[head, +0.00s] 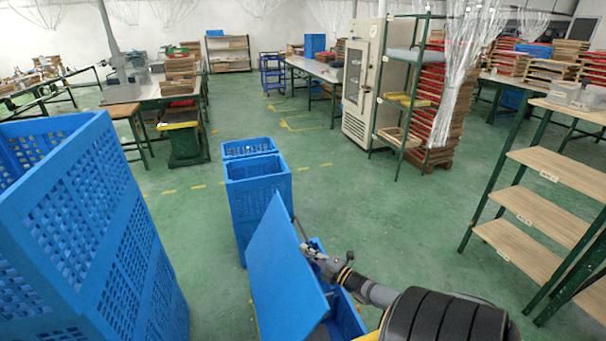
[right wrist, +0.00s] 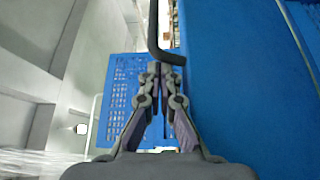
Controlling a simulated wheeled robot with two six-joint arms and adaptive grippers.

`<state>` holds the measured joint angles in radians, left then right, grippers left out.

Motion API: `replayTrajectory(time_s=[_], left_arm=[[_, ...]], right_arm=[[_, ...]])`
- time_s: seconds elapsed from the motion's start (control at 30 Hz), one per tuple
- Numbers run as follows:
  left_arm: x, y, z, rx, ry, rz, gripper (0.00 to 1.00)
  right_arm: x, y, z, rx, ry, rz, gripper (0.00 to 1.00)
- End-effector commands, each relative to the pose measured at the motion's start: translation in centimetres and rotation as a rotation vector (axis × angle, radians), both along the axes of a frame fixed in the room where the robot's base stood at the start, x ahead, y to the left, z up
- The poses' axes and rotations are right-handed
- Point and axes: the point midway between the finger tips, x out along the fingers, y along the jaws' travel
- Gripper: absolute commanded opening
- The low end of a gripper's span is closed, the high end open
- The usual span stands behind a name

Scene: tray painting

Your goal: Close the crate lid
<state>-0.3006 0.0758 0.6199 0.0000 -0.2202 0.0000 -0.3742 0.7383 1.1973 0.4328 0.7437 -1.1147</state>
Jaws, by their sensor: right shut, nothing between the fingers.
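The crate lid (head: 283,272) is a flat blue panel. It stands tilted over the blue crate (head: 346,318), which shows partly to its right, so the lid is not flat on the crate. My right gripper (head: 305,248) is at the lid's right edge, shut and empty. In the right wrist view its fingertips (right wrist: 159,68) are together beside the blue lid (right wrist: 240,100), just below a dark bent rod (right wrist: 158,40). I cannot tell whether they touch the rod or the lid. My left gripper is not in view.
Tall stacked blue crates (head: 85,215) stand close on the left. Another blue crate stack (head: 262,200) stands just behind the lid. A wooden shelf rack (head: 530,205) is at the right. Green floor (head: 410,230) is open between the crates and the rack.

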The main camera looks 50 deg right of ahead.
Motion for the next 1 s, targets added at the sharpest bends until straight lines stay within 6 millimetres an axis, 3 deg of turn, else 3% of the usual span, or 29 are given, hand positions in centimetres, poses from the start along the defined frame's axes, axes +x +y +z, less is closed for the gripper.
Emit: replayTrajectory(time_s=[0.63,0.77,1.0], left_arm=[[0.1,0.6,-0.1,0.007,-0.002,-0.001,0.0],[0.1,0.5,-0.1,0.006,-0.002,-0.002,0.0],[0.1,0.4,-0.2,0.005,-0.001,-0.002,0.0]], right_arm=[[0.0,0.0,-0.2,-0.001,-0.001,0.001,0.0],[0.0,0.0,1.4,-0.004,-0.001,0.005,0.0],[-0.1,0.0,6.0,-0.007,0.001,0.009,0.0]])
